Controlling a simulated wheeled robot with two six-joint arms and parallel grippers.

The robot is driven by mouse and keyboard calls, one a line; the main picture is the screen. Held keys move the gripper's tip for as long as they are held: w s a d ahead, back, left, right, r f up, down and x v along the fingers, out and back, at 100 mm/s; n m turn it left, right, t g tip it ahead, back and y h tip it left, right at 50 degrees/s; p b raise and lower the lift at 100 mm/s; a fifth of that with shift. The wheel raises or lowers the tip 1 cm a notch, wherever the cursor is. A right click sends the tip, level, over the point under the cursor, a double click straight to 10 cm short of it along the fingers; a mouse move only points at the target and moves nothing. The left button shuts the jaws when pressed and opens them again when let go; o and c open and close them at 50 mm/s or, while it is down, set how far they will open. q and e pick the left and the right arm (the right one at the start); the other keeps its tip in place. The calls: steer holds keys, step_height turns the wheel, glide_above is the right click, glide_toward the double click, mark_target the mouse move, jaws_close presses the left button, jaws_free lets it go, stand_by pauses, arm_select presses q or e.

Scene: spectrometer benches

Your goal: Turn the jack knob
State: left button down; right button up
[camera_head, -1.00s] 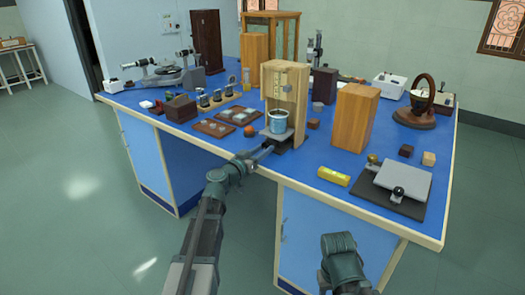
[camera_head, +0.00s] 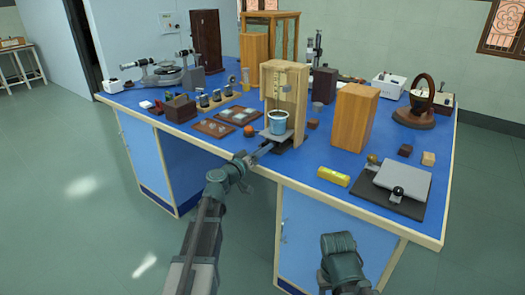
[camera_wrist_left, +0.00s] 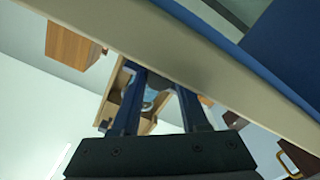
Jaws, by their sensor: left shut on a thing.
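The jack (camera_head: 276,135) is a small grey plate low in front of an open wooden stand (camera_head: 301,95). A beaker of blue liquid (camera_head: 279,122) stands upright on the plate. My left gripper (camera_head: 266,147) reaches over the bench's front edge to the front of the jack. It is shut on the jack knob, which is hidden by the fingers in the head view. In the left wrist view the two dark fingers (camera_wrist_left: 158,80) point toward the stand, with the beaker partly visible between them. Part of my right arm shows at the bottom, but no fingers.
The blue bench (camera_head: 225,165) is crowded. Slide trays (camera_head: 212,127) and an orange ball (camera_head: 249,131) are to the left.

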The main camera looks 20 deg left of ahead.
arm_select(q)
steer(key=shift+c, duration=2.1)
jaws_free()
steer(key=m, duration=0.6)
steer(key=shift+a, duration=0.1)
steer(key=v, duration=1.3)
steer(key=shift+s, duration=0.35)
steer(key=shift+a, duration=0.1)
